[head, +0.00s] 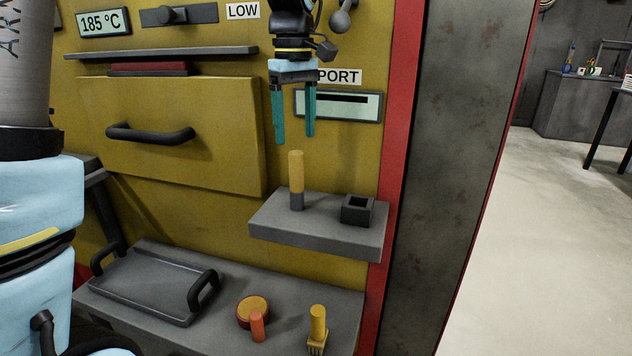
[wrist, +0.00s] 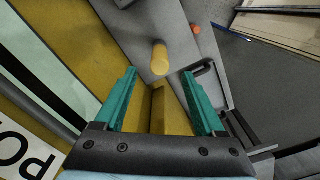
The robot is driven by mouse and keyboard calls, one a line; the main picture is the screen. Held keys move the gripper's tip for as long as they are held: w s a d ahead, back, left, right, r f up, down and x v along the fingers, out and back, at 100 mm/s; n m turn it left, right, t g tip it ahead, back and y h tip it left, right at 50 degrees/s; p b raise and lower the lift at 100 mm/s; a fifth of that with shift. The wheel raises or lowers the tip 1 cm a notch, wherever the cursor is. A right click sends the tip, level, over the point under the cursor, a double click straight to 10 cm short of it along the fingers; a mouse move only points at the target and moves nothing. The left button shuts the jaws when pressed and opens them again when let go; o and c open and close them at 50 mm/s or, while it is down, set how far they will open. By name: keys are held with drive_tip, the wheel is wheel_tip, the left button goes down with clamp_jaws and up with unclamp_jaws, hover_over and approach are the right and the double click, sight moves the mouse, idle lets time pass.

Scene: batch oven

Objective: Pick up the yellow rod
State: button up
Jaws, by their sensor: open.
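The yellow rod (head: 296,170) stands upright with its lower end in a dark grey base on a small grey shelf (head: 310,243). My gripper (head: 295,140) points down above the rod, with its teal fingers spread and nothing between them. In the head view the fingertips are a little higher than the rod's top. In the wrist view the rod (wrist: 160,58) shows end-on, beyond the fingertips and roughly midway between the fingers (wrist: 160,75). No contact with the rod shows.
A dark square socket (head: 357,209) sits right of the rod on the shelf. The oven drawer handle (head: 150,134) projects at left.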

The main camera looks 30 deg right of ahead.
sight(297, 174)
wheel_tip(297, 174, down, 10)
drive_tip(key=shift+f+p, duration=0.15)
drive_tip(key=shift+p, duration=0.65)
clamp_jaws()
idle(0.4)
